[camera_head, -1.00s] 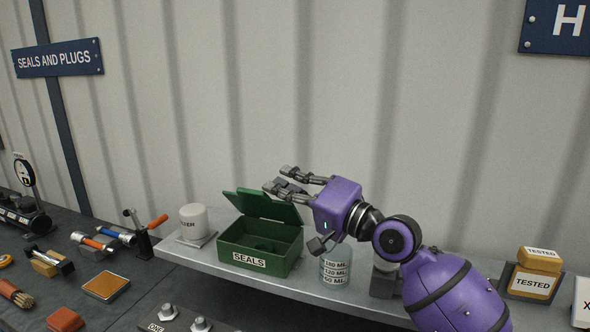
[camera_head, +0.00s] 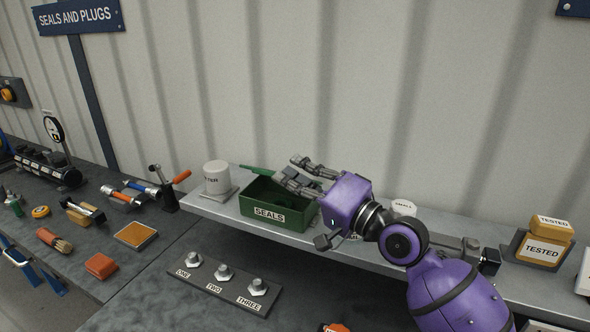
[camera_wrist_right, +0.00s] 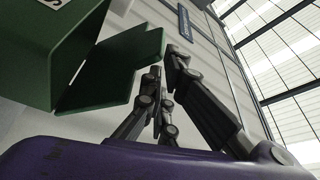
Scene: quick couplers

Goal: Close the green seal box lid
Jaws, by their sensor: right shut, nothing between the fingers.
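The green seal box (camera_head: 272,228) with its SEALS label stands on the grey shelf. Its inside is open to view. Its lid (camera_head: 258,170) is open at the back and shows as a thin green strip, partly hidden by my fingers. In the right wrist view the lid (camera_wrist_right: 118,70) stands out from the box (camera_wrist_right: 32,55) at an angle. My right gripper (camera_head: 286,167) is shut and empty, with its fingers above the box's back right side. In the right wrist view its fingertips (camera_wrist_right: 164,60) are close beside the lid; contact cannot be told. My left gripper is out of view.
A white container (camera_head: 216,175) stands left of the box. A small white container (camera_head: 403,207) is behind my right arm. Yellow TESTED boxes (camera_head: 543,250) stand at the right. A plate with three knobs (camera_head: 225,285) lies below the shelf. The corrugated wall is close behind.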

